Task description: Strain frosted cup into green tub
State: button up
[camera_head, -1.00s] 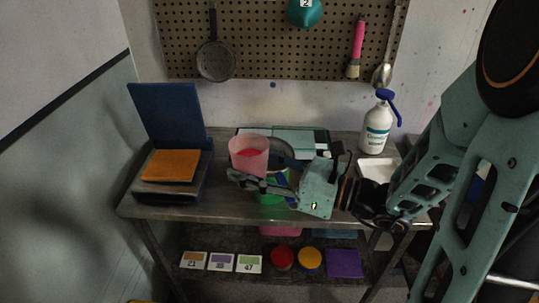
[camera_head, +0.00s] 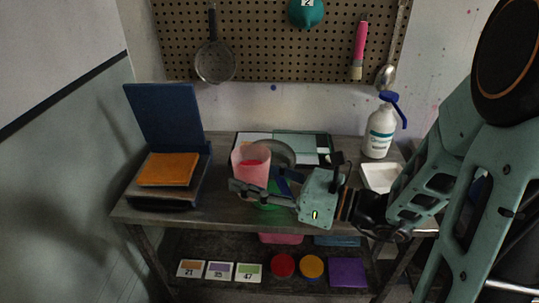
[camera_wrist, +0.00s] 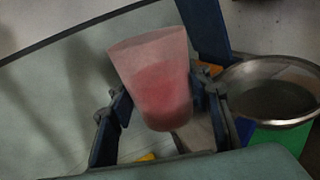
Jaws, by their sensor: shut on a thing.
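My gripper (camera_head: 252,190) is shut on the translucent pink frosted cup (camera_head: 251,164), which has darker pink contents inside. In the wrist view the cup (camera_wrist: 150,62) sits between my fingers, with its mouth tipped slightly. The green tub (camera_head: 268,206) stands on the bench, mostly hidden behind my gripper. A round metal-rimmed strainer (camera_head: 284,148) sits behind and to the right of the cup. In the wrist view the strainer (camera_wrist: 275,92) lies right of the cup, above the green tub (camera_wrist: 283,139). Whether it touches the tub is unclear.
A white spray bottle (camera_head: 380,130) and a white tray (camera_head: 379,176) stand at the bench's right. An orange block (camera_head: 168,169) lies on a dark stand at the left. A pan-shaped strainer (camera_head: 215,62) hangs on the pegboard (camera_head: 270,45). Numbered cards (camera_head: 220,270) lie on the lower shelf.

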jog(key=shift+w+d+f+m+p, duration=0.1)
jog(key=shift+w+f+m+p, duration=0.25)
jog(key=shift+m+p, duration=0.4)
jog(key=shift+w+d+f+m+p, duration=0.1)
jog(key=shift+w+m+p, duration=0.4)
jog(key=shift+m, duration=0.35)
jog(key=shift+w+d+r+m+g+p, duration=0.1)
jog(key=shift+w+r+m+g+p, duration=0.3)
jog(key=shift+m+p, duration=0.55)
jog(key=shift+w+p, duration=0.1)
jog(key=shift+p, duration=0.2)
jog(key=shift+w+d+r+m+h+p, duration=0.15)
jog(key=shift+w+r+m+h+p, duration=0.3)
jog(key=shift+p, duration=0.6)
jog(key=shift+w+r+m+y+p, duration=0.15)
jog(key=shift+r+m+y+p, duration=0.2)
jog(key=shift+m+p, duration=0.65)
jog(key=shift+f+m+g+p, duration=0.2)
jog(key=shift+m+g+p, duration=0.2)
jog(key=shift+m+p, duration=0.25)
jog(key=shift+r+m+p, duration=0.5)
jog(key=shift+m+p, duration=0.35)
jog(key=shift+p, duration=0.05)
dwell(1.0)
jog(key=shift+f, duration=0.1)
dwell(0.5)
